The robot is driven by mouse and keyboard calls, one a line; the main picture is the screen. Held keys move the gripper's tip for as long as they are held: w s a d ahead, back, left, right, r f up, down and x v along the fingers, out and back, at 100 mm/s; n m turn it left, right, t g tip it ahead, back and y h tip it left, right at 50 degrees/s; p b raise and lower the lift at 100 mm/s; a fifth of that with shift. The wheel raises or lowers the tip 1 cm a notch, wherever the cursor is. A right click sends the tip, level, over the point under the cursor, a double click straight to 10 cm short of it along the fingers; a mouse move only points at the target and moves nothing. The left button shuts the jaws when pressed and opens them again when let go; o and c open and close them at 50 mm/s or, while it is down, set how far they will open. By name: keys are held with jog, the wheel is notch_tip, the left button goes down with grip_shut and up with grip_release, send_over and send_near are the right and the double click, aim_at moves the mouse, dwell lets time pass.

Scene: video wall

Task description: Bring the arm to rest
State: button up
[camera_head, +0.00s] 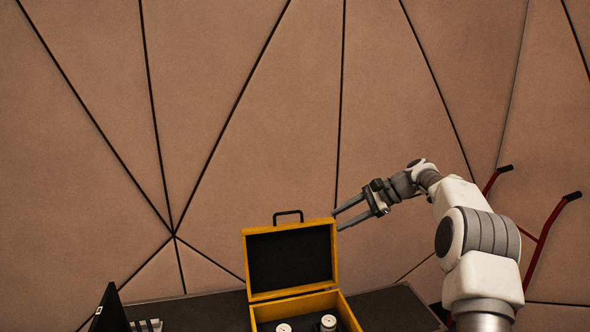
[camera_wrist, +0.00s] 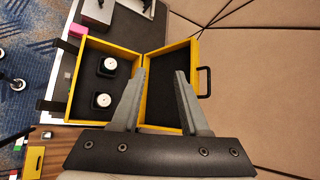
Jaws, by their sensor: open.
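My gripper (camera_head: 342,218) is open and empty, held in the air at the upper right of the yellow case, with its fingers pointing left. In the wrist view my gripper (camera_wrist: 160,78) shows two grey fingers apart, with nothing between them. My white and grey arm reaches up from the lower right in the head view.
An open yellow case (camera_head: 336,262) with black lining stands on a dark table (camera_head: 390,305). It holds two round white-topped items (camera_wrist: 108,66). A dark angular object (camera_head: 110,312) is at left. Red-framed handles (camera_head: 545,235) stand behind my arm. A panelled wall (camera_head: 240,120) fills the back.

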jog(key=s+a+r+n+h, duration=0.25)
jog(key=s+r, duration=0.25)
jog(key=s, duration=0.5)
jog(key=s+a+r+n+h, duration=0.1)
jog(key=s+r+n+h, duration=0.35)
jog(key=s, duration=0.65)
jog(key=s+d+f+n+t+h, duration=0.1)
jog(key=s+d+f+n, duration=0.1)
jog(key=s, duration=0.9)
jog(key=s+d+f+n+t+h+b, duration=0.1)
jog(key=s+d+f+n+t+h, duration=0.1)
jog(key=s, duration=1)
notch_tip(320, 180, down, 2)
jog(key=shift+d+n, duration=0.3)
jog(key=shift+n, duration=0.4)
